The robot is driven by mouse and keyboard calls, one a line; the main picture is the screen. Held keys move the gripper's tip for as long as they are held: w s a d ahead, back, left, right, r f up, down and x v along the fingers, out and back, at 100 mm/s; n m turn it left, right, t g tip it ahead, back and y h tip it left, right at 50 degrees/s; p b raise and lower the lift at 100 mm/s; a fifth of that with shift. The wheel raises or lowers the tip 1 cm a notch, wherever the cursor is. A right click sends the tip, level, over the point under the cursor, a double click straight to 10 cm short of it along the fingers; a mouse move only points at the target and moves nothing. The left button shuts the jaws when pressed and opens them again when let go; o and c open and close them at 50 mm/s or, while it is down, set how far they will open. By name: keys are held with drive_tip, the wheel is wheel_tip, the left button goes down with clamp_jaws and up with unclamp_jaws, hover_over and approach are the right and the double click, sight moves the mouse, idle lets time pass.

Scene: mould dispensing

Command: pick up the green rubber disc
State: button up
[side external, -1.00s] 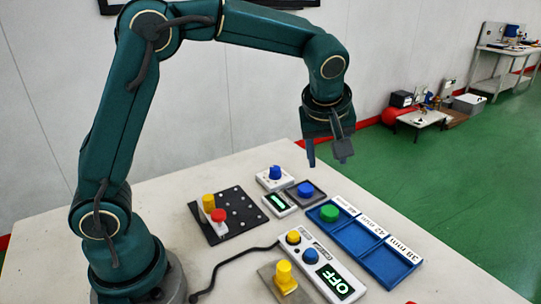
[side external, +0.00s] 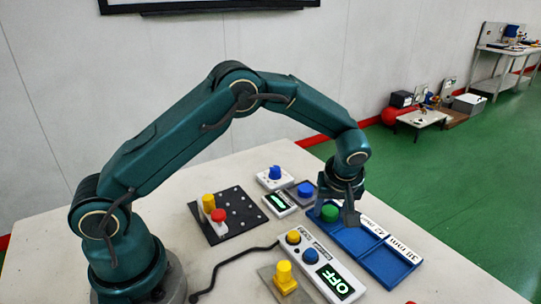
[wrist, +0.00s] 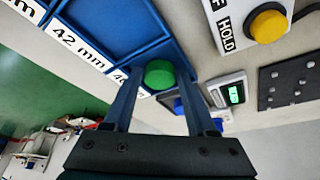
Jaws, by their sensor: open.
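The green rubber disc (side external: 329,213) sits in the far-left compartment of the blue three-compartment tray (side external: 390,268). My gripper (side external: 338,208) is open and low over that compartment, with its fingers around the disc in the picture. In the wrist view the green disc (wrist: 159,74) shows between the two finger ends of my gripper (wrist: 160,78), with no clear contact. I cannot tell the exact height of the fingertips. Size labels run along the tray's edge, and 42 mm (wrist: 78,45) is readable in the wrist view.
A control box reading OFF (side external: 335,282) lies left of the tray. A blue disc on a dark pad (side external: 305,189), a small green-lit display (side external: 280,204) and a white box with blue knob (side external: 272,178) stand behind. A black perforated plate (side external: 235,220) is further left.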

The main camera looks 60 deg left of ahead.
clamp_jaws()
drive_tip(key=shift+r, duration=0.1)
